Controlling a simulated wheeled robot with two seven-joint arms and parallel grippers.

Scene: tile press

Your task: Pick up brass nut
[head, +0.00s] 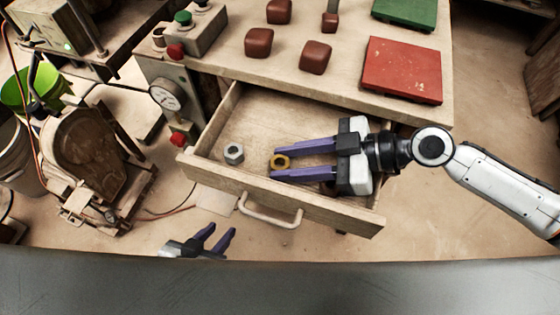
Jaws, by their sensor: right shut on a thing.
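The brass nut (279,162) is a small golden ring-shaped nut in the open wooden drawer (219,117). My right gripper (276,162) reaches into the drawer from the right, and its purple fingers are shut on the brass nut, one on each side near the tips. I cannot tell whether the nut touches the drawer floor. A grey steel nut (234,153) lies in the drawer to the left of the brass nut, apart from the fingers. My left gripper (221,234) is low in the view, in front of the drawer, with its fingers apart and nothing between them.
The drawer front has a pale handle (271,213). The bench (341,68) above the drawer carries several red-brown blocks, a red tile (402,70) and a green tile (405,11). A dial gauge (167,93) and red knobs stand left of the drawer. A green bucket (17,91) is at far left.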

